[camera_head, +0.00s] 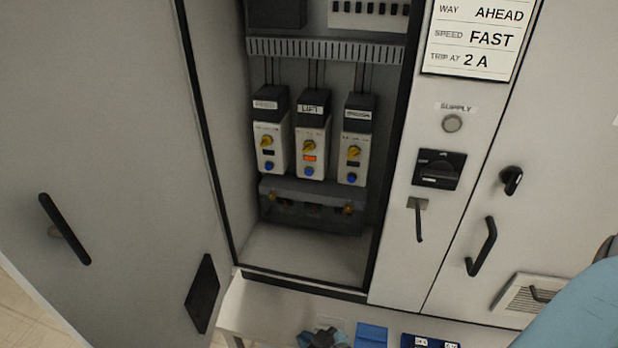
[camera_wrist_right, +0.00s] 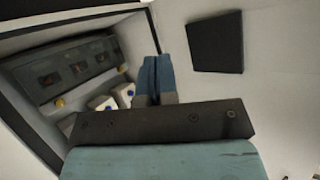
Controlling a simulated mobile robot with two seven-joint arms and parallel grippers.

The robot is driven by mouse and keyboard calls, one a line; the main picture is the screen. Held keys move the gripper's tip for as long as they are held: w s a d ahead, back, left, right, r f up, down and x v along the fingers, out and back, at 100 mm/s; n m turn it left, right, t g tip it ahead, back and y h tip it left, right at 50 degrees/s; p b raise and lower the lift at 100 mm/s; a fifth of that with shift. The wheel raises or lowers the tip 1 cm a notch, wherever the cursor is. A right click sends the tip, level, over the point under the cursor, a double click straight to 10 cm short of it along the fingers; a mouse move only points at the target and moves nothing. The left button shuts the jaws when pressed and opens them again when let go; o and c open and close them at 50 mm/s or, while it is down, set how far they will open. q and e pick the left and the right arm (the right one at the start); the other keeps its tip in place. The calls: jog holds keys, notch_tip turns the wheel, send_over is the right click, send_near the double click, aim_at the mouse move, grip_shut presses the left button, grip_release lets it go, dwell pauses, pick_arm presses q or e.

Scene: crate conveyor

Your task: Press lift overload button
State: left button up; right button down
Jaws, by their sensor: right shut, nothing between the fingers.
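The lift overload unit (camera_head: 312,140) is the middle of three white units with black tops inside the open cabinet. It carries a LIFT label, a yellow knob, a lit orange window and a blue button (camera_head: 308,171) near its bottom. My right gripper (camera_wrist_right: 154,62) is shut and empty in the right wrist view, its blue fingers together. Behind them are the cabinet's edge and some overload units (camera_wrist_right: 101,103), partly hidden; I cannot tell which is the lift one. The fingers appear apart from the units. In the head view my right arm enters at lower right. My left gripper is not in view.
The open door (camera_head: 110,140) with a black handle stands left of the cabinet. A grey terminal block (camera_head: 312,204) sits below the units. A black rotary switch (camera_head: 439,169) and a lever are on the panel to the right. The cabinet floor (camera_head: 305,252) is clear.

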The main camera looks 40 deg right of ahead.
pick_arm(q)
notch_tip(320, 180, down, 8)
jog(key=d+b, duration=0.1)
jog(key=b, duration=0.6)
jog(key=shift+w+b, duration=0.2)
jog(key=shift+b, duration=0.1)
pick_arm(e)
jog(key=w+d+r+m+t+h, duration=0.1)
jog(key=w+d+r+m+t, duration=0.1)
jog(key=w+d+r+m, duration=0.2)
jog(key=w+d+r+m+t+h, duration=0.2)
jog(key=w+r, duration=0.5)
jog(key=w, duration=0.4)
jog(key=w+d+r+m+t+h, duration=0.1)
jog(key=w+d+r+m+t, duration=0.3)
jog(key=w+d+r+m, duration=0.2)
jog(key=shift+w+d+m, duration=0.5)
jog(key=shift+w+m, duration=0.3)
jog(key=shift+w, duration=0.05)
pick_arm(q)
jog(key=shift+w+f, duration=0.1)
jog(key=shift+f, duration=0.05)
pick_arm(e)
jog(key=shift+d, duration=0.1)
